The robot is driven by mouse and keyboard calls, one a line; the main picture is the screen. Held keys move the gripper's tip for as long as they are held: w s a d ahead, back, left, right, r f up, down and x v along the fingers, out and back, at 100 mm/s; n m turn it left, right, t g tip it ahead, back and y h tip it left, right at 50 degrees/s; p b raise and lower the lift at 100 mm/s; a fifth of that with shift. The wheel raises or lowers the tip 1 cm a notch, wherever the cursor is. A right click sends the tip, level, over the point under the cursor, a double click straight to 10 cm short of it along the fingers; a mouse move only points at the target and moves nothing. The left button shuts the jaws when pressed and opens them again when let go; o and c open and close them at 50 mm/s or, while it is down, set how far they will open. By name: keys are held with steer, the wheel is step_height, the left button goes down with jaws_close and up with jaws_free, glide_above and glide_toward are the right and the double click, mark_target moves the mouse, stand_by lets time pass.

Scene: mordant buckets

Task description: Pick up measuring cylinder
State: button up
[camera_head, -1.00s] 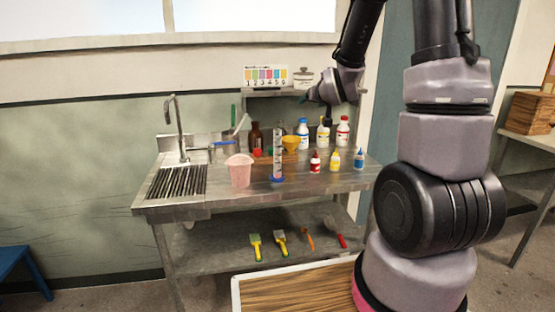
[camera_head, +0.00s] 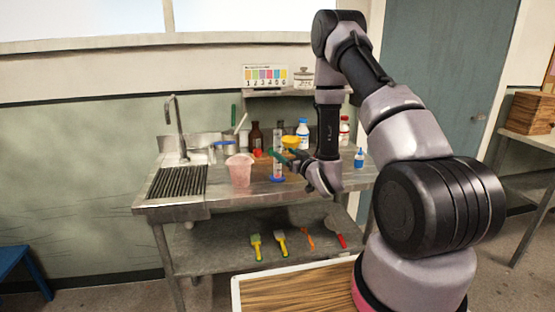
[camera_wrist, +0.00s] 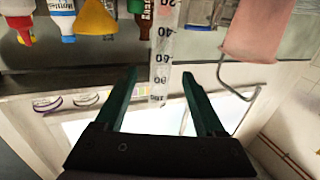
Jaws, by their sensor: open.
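The measuring cylinder (camera_head: 277,171) is clear, with a blue base, and stands upright on the steel bench; my gripper partly covers it in the head view. In the wrist view, which looks upside down, the cylinder (camera_wrist: 164,50) with its printed scale shows between the lines of my two green fingers. My gripper (camera_wrist: 159,74) is open, one finger on each side of the cylinder in the picture. In the head view my gripper (camera_head: 283,158) is at the cylinder's upper part. I cannot tell whether the fingers touch it.
A pink beaker (camera_head: 239,171) stands just left of the cylinder. A yellow funnel (camera_head: 291,141), a brown bottle (camera_head: 256,135) and a white bottle (camera_head: 303,132) stand behind. The sink drainboard (camera_head: 178,181) is at the left.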

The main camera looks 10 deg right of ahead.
mark_target(280, 150)
steer(key=x, duration=0.3)
steer(key=shift+w, duration=0.1)
steer(key=shift+r+x, duration=0.2)
steer(key=shift+x, duration=2.45)
steer(key=shift+a, duration=0.1)
jaws_close()
